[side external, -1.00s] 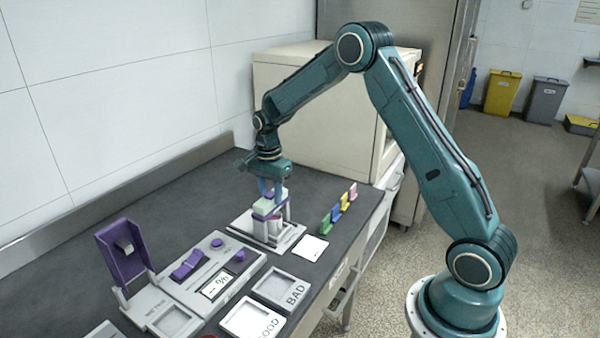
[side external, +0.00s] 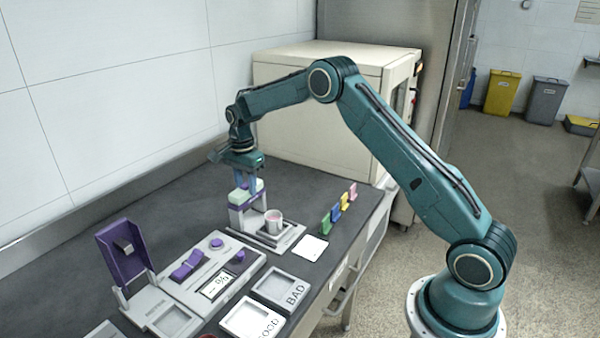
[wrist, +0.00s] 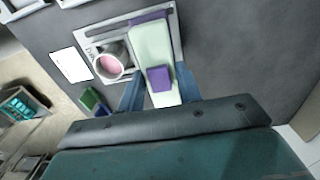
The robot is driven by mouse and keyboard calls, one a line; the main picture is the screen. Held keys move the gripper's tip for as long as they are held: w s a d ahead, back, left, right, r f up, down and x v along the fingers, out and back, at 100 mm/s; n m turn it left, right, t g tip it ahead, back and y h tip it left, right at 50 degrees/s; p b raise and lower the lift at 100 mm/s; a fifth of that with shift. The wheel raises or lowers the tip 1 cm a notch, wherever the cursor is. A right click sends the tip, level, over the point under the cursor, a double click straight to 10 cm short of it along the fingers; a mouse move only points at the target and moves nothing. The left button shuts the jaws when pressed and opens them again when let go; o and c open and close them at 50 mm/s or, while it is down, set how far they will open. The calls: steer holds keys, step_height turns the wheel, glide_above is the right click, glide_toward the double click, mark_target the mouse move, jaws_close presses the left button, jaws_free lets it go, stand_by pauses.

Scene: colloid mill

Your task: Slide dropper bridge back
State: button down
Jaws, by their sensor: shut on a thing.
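The dropper bridge (side external: 246,212) has a pale green top, a purple band and grey legs. It stands upright at the back-left part of its light grey base plate (side external: 288,238). My gripper (side external: 246,187) is above it, fingers pointing down, shut on its top. In the wrist view, the blue fingers of my gripper (wrist: 158,88) flank the bridge's green top (wrist: 150,45) beside a purple block (wrist: 158,78). A cup with pink contents (side external: 273,222) stands uncovered on the plate, beside the bridge; it also shows in the wrist view (wrist: 107,66).
A white card (side external: 310,248) and several coloured tabs (side external: 337,212) are right of the plate. A grey panel with purple controls (side external: 213,275), a purple-flapped stand (side external: 124,252) and the BAD tray (side external: 282,288) are in front. The counter behind the bridge is clear.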

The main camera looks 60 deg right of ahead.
steer(key=shift+w+r, duration=0.15)
steer(key=shift+w, duration=0.2)
steer(key=c, duration=1)
jaws_free()
steer(key=shift+o, duration=0.2)
steer(key=shift+s, duration=0.1)
step_height(320, 180, up, 14)
